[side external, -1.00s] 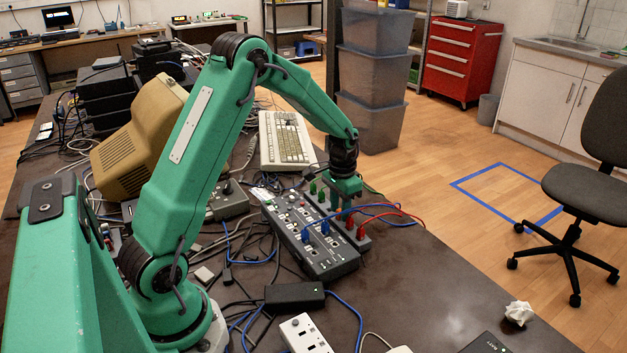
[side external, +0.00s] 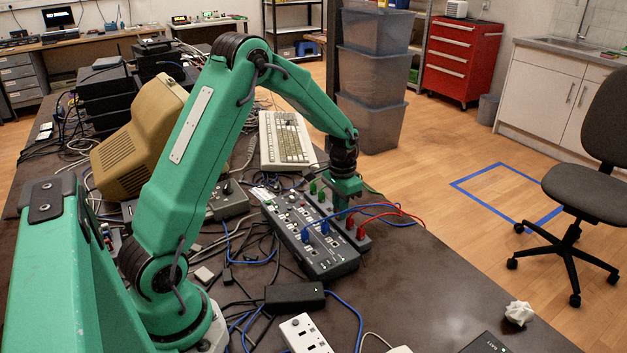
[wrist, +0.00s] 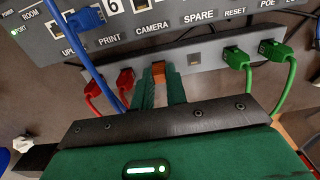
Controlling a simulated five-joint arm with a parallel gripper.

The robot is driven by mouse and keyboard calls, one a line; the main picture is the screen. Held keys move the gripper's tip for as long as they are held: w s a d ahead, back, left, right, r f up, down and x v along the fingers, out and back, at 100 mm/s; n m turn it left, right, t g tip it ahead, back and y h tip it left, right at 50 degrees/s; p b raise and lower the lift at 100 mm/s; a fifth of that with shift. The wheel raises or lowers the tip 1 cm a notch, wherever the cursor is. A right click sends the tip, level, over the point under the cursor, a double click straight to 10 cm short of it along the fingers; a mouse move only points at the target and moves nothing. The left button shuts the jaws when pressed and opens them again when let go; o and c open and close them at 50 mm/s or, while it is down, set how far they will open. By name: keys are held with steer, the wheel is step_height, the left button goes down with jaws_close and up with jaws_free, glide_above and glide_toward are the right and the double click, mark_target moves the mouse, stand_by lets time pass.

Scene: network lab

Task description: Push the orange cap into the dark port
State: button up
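My gripper (wrist: 160,73) has its two green fingers closed around the small orange cap (wrist: 158,70), seen in the wrist view over the narrow grey strip. In the side external view my gripper (side external: 341,211) is low at the strip, and the cap cannot be made out there. The surface directly under the cap is hidden, so I cannot tell whether the cap sits in a port.
Red plugs (wrist: 125,82) stand left of my fingers and green plugs (wrist: 236,58) stand right, with cables trailing. The labelled panel (wrist: 185,18) with a blue plug (wrist: 86,19) lies just beyond. A keyboard (side external: 286,140) is behind; the table's front right is mostly clear.

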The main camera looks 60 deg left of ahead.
jaws_close()
steer(key=shift+r, duration=0.55)
steer(key=shift+r, duration=0.35)
steer(key=shift+r, duration=0.35)
steer(key=shift+r, duration=0.7)
steer(key=shift+r, duration=0.2)
